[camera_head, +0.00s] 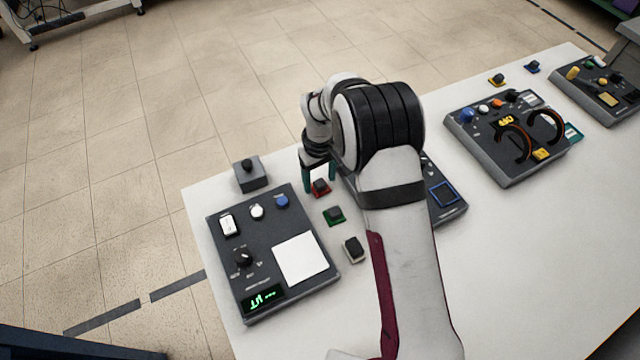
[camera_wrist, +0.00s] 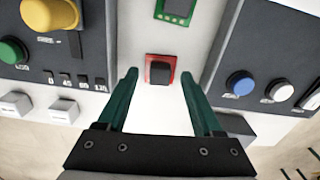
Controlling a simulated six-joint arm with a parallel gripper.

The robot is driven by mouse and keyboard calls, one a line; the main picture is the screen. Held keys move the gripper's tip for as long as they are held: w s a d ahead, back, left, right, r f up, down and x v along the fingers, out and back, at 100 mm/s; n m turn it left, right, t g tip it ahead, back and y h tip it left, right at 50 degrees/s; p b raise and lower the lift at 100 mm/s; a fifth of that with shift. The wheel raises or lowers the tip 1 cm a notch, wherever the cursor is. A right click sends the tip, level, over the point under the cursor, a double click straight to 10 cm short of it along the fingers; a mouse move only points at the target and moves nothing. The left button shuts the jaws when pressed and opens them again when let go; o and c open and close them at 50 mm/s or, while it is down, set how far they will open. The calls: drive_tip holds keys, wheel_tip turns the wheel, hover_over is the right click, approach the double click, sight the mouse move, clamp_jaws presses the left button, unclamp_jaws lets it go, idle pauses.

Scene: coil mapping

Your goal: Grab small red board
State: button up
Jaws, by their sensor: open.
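The small red board (camera_head: 320,188) lies on the white table and carries a black block on top. In the wrist view the red board (camera_wrist: 161,71) sits just ahead of the fingertips, centred between them. My gripper (camera_head: 319,176) has two green fingers pointing down close to the board in the head view. In the wrist view my gripper (camera_wrist: 160,78) is open, with one finger on each side and nothing held between them.
A small green board (camera_head: 334,215) and a pale board (camera_head: 353,250) lie close by. A dark panel with a white square (camera_head: 270,255) is to the left, and another panel (camera_head: 447,208) is partly behind my arm. A grey box (camera_head: 250,174) stands near the table's edge.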

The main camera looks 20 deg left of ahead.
drive_tip(key=shift+f, duration=0.25)
clamp_jaws()
drive_tip(key=shift+r, duration=0.15)
